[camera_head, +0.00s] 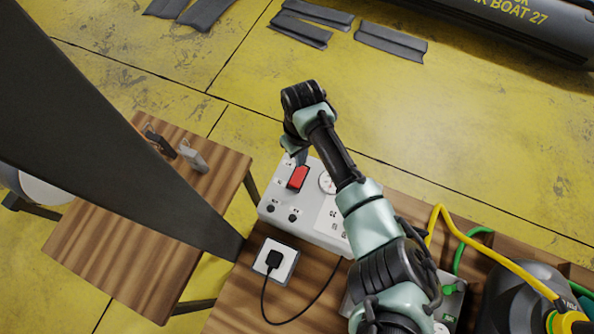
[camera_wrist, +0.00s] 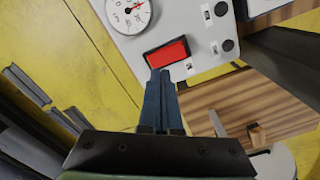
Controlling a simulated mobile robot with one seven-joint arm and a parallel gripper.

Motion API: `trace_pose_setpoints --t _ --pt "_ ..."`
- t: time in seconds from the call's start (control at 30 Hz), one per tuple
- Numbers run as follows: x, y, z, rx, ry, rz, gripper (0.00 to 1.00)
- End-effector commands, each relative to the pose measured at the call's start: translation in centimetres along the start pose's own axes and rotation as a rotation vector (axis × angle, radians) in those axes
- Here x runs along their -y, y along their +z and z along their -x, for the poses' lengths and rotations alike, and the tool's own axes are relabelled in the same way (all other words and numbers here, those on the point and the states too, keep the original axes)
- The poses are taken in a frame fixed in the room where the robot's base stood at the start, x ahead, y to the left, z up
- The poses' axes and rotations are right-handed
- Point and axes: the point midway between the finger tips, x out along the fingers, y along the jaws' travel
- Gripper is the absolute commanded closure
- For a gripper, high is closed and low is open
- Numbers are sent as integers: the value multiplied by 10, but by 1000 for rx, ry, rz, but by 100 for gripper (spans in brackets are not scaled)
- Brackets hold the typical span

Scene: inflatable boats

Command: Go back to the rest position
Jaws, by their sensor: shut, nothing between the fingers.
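My gripper (camera_head: 299,157) is shut and empty, above the far edge of a white control box. In the wrist view its blue-grey fingers (camera_wrist: 159,74) lie together, with their tips at the lower edge of the red switch. The red switch (camera_head: 298,177) sits in a dark frame on the box; it also shows in the wrist view (camera_wrist: 167,54). I cannot tell whether the tips touch the switch. My arm reaches up from the lower right over the box and hides part of it.
The control box (camera_head: 275,206) stands on a wooden bench, with a gauge (camera_wrist: 128,12) and black knobs. A socket (camera_head: 288,262) with a black plug is in front. A yellow hose (camera_head: 470,227) and a dark machine lie right. A wooden table (camera_head: 119,253) stands left. The yellow floor beyond is mostly open.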

Motion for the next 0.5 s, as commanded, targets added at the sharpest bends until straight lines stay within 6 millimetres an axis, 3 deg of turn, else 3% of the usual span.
trace_pose_setpoints --t 0.13,0.5 --pt "0 0 14 1 0 1 100" --pt "0 0 14 1 1 1 100"
